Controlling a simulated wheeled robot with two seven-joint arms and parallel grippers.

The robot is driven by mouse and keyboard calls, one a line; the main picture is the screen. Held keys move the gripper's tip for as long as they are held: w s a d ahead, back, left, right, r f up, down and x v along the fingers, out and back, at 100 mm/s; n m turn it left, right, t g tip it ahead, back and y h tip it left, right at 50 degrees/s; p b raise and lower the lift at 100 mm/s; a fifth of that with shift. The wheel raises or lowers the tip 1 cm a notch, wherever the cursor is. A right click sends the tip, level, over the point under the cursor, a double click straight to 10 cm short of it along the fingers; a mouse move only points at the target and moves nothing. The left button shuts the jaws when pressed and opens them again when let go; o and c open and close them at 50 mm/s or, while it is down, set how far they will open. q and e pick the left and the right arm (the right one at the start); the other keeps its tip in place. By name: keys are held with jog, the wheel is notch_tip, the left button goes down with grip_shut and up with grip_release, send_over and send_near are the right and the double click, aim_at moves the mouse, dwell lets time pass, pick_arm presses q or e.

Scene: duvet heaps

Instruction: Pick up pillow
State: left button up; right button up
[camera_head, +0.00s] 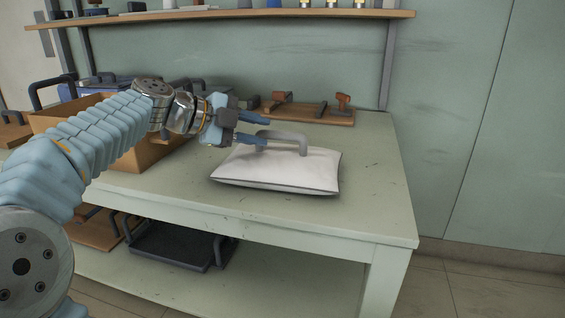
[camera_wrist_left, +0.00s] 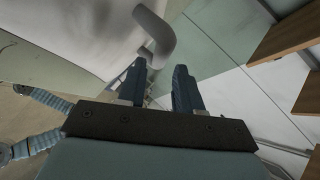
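The pillow (camera_head: 285,170) is white with a dark edge seam and lies flat on the green table (camera_head: 380,205). A grey bar handle (camera_head: 300,140) stands up from its top. My left gripper (camera_head: 266,130) is at the handle's left end, with its two blue fingers apart. In the left wrist view the fingers (camera_wrist_left: 160,85) are open with a gap between them. The handle (camera_wrist_left: 158,35) lies just beyond the left finger, and the pillow (camera_wrist_left: 75,35) fills the upper left. I cannot tell whether a finger touches the handle. My right gripper is not in view.
A brown box (camera_head: 140,155) stands on the table at left, under my left arm. A wooden tray with brown handles (camera_head: 315,113) lies behind the pillow. A shelf (camera_head: 230,14) runs along the wall above. A dark tray (camera_head: 170,247) is on the lower shelf. The table's right end is clear.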

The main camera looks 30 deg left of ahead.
aim_at(278, 134)
pick_arm(q)
jog(key=p+x, duration=0.1)
jog(key=x, duration=0.6)
jog(key=shift+d+r, duration=0.15)
jog(key=shift+s, duration=0.1)
grip_shut()
